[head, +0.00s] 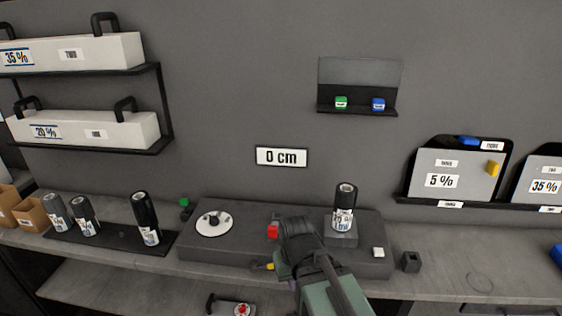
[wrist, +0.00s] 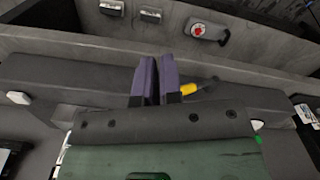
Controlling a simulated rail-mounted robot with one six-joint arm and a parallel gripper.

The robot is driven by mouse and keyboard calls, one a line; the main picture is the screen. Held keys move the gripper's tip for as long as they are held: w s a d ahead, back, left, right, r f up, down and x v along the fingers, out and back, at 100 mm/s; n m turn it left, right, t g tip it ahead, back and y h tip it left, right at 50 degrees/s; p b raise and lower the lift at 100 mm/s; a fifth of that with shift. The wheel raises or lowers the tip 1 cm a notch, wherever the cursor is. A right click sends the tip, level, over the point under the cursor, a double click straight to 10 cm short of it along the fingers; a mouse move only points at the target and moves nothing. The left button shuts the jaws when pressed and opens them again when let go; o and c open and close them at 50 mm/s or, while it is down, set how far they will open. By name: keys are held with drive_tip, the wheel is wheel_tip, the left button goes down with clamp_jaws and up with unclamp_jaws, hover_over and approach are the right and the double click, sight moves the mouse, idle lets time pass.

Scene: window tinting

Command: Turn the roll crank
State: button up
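A white disc with a black knob (head: 213,222) lies on the left of the dark station (head: 270,212); it may be the crank, but I cannot tell. A labelled roll (head: 344,205) stands upright on a block at the station's right. A red block (head: 272,231) and a yellow-tipped dark piece (head: 268,266) show beside my arm. In the wrist view my gripper's purple fingers (wrist: 156,80) are together with nothing visible between them. The yellow piece (wrist: 188,89) is beside them, apparently apart. In the head view my arm hides the fingertips.
Several rolls stand on the left, some on a dark mat (head: 112,240). A white button (head: 378,252) and a small dark block (head: 411,262) are at the right. A lower shelf holds a red-marked item (head: 242,309).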

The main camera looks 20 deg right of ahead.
drive_tip(key=o, duration=0.5)
drive_tip(key=r+p, duration=0.1)
drive_tip(key=w+r+p, duration=0.1)
drive_tip(key=r, duration=0.1)
drive_tip(key=w+r+p, duration=0.1)
drive_tip(key=p, duration=0.1)
drive_tip(key=shift+w+r, duration=0.1)
drive_tip(key=shift+r, duration=0.15)
drive_tip(key=shift+o, duration=1.1)
drive_tip(key=w+r+n+p, duration=0.1)
drive_tip(key=w+r+p, duration=0.3)
drive_tip(key=w, duration=0.1)
wheel_tip(320, 180, up, 3)
drive_tip(key=n+p, duration=0.3)
drive_tip(key=n, duration=0.6)
hover_over(275, 227)
drive_tip(key=shift+w+f, duration=0.2)
drive_tip(key=shift+w, duration=0.05)
drive_tip(key=n, duration=0.3)
drive_tip(key=shift+s+f+n, duration=0.1)
drive_tip(key=shift+s+n, duration=0.05)
drive_tip(key=shift+n, duration=0.15)
wheel_tip(275, 227, down, 11)
drive_tip(key=b, duration=1.1)
clamp_jaws()
